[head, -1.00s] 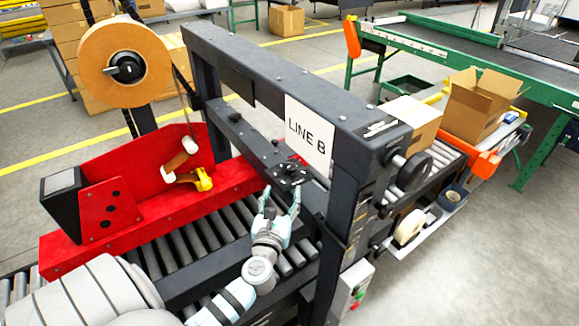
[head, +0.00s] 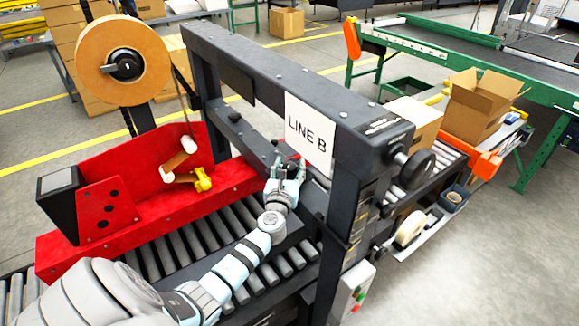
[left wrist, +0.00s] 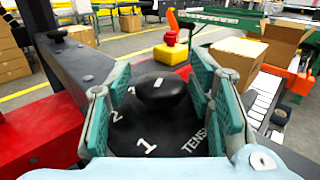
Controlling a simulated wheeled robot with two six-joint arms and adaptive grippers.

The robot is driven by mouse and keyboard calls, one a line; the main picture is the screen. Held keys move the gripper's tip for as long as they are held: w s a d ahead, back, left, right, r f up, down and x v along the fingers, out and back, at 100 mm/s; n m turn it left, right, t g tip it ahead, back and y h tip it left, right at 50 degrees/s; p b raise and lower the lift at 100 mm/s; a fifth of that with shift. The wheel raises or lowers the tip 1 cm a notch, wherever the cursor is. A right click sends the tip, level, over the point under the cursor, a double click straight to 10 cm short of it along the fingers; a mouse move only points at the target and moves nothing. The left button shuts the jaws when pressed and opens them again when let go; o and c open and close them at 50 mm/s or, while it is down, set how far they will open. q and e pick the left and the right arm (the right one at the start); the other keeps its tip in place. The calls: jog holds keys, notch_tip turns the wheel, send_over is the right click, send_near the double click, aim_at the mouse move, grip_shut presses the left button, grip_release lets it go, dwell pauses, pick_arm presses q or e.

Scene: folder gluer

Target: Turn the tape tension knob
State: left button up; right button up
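The tape tension knob (left wrist: 160,93) is black and round-topped, with a white mark. It stands on a black dial plate (left wrist: 130,130) printed with 1, 2 and a partly hidden word starting "TENS". My left gripper (head: 288,168) is at the machine's dark crossbar, beside the "LINE B" sign. In the left wrist view its two teal-padded fingers stand on either side of the knob. They are open, with a gap visible at the left finger; contact at the right finger is unclear. In the head view the fingers mostly hide the knob. My right gripper is not in view.
A red tape head (head: 120,200) with a tape roll (head: 150,65) is to the left. Rollers (head: 215,232) lie below. A black handwheel (head: 417,169) is at right.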

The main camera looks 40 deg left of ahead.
pick_arm(q)
jog(key=c, duration=0.8)
